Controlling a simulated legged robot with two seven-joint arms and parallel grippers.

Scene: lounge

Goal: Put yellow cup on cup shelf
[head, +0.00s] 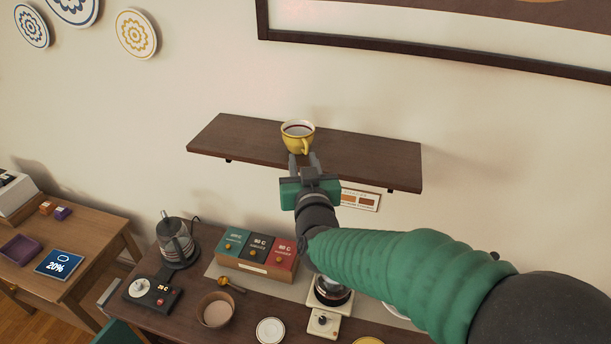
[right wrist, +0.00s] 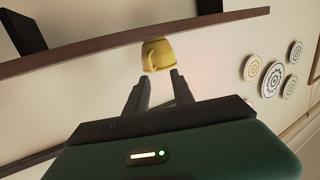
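The yellow cup (head: 301,140), with dark liquid inside, stands upright near the front edge of the dark wooden wall shelf (head: 370,156). My right gripper (head: 303,158) is just in front of the cup, with its two fingers apart and nothing visible between them. In the right wrist view, which is upside down, the cup (right wrist: 157,55) sits against the shelf (right wrist: 90,52), just beyond the open fingertips (right wrist: 160,77). A small gap seems to separate the fingertips from the cup. My left gripper is not in view.
Below, a counter holds a kettle (head: 175,241), a box of coloured packs (head: 258,250), a wooden bowl (head: 215,310) and a small saucer (head: 270,331). A label (head: 360,199) is on the wall under the shelf. The shelf is clear either side of the cup.

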